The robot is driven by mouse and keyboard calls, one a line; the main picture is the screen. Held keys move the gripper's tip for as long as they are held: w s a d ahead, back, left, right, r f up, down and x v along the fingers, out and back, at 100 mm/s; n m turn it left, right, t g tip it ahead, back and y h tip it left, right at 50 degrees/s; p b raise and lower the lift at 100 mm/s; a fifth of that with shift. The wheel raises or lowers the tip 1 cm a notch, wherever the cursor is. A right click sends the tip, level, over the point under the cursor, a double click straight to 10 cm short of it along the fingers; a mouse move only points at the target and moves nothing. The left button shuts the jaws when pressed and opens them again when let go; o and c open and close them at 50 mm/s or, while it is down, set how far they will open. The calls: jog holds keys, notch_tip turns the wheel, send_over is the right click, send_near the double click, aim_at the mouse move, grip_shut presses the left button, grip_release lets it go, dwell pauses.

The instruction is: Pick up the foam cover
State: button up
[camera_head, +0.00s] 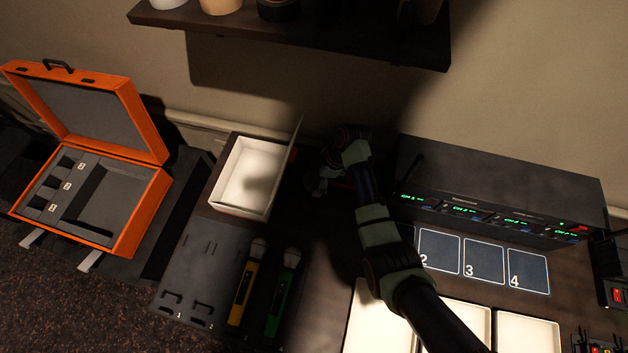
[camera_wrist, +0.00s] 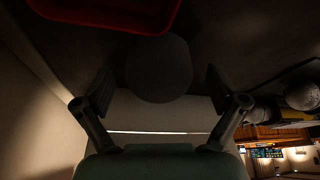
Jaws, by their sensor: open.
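A dark, rounded thing (camera_wrist: 158,68), which looks like the foam cover, shows in the wrist view between and just beyond my fingertips. My gripper (camera_wrist: 160,90) is open, with one finger on each side of it. A gap seems to remain on both sides, but the dim light makes contact hard to judge. The foam cover cannot be made out there.
A red tray (camera_wrist: 110,12) lies close beyond the dark thing. A white open box (camera_head: 246,178) stands left of my arm. Yellow (camera_head: 244,292) and green (camera_head: 282,298) microphones lie in front. A receiver rack (camera_head: 500,190) stands right. An orange case (camera_head: 150,215) is open at left.

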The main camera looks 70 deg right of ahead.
aim_at(316, 176)
jog(key=shift+w+f, duration=0.1)
jog(key=shift+f, duration=0.2)
jog(key=c, duration=0.8)
jog(key=shift+c, duration=0.2)
jog(key=shift+r, duration=0.15)
notch_tip(316, 176, up, 10)
jog(key=p, duration=0.2)
jog(key=shift+p, duration=0.3)
